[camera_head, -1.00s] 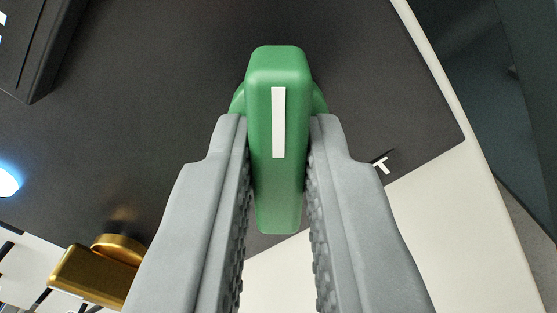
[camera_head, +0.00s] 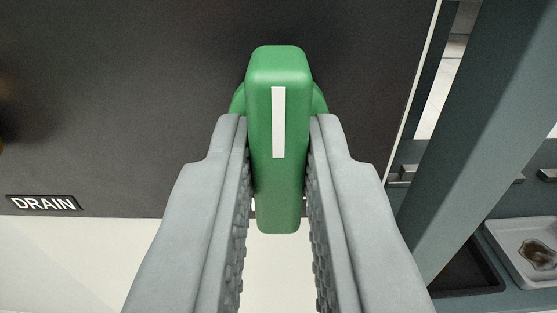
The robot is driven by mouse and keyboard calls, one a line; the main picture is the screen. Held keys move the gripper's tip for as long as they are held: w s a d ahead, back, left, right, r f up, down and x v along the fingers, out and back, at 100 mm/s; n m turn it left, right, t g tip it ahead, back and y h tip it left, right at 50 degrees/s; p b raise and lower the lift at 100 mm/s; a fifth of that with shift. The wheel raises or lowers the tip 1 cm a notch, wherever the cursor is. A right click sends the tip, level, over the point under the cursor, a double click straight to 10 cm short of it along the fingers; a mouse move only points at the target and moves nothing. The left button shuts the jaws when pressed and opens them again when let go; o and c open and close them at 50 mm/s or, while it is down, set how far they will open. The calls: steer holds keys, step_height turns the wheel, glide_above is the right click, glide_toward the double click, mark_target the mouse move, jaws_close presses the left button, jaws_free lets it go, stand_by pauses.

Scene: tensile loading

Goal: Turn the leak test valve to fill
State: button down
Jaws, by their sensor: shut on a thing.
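The green valve handle (camera_head: 277,190) with a white stripe stands upright in the middle of the camera view. It is on a dark panel (camera_head: 200,100). My gripper (camera_head: 279,122) is shut on the handle, one grey finger on each side. A rounded green part of the valve shows behind the handle. A label reading DRAIN (camera_head: 43,203) sits to the lower left on the panel. No label reading fill can be seen; part of the panel is behind my fingers.
A pale surface (camera_head: 80,255) lies below the panel's lower edge. A blurred brass part (camera_head: 3,118) shows at the left edge. At right stand a grey-green post (camera_head: 480,130) and a white tray (camera_head: 500,245) with a brownish patch.

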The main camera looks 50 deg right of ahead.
steer(key=shift+f, duration=0.15)
stand_by(0.4)
steer(key=c, duration=1.4)
jaws_free()
steer(key=shift+a, duration=0.1)
steer(key=v, duration=1.7)
steer(key=shift+s, duration=0.2)
steer(key=shift+a, duration=0.15)
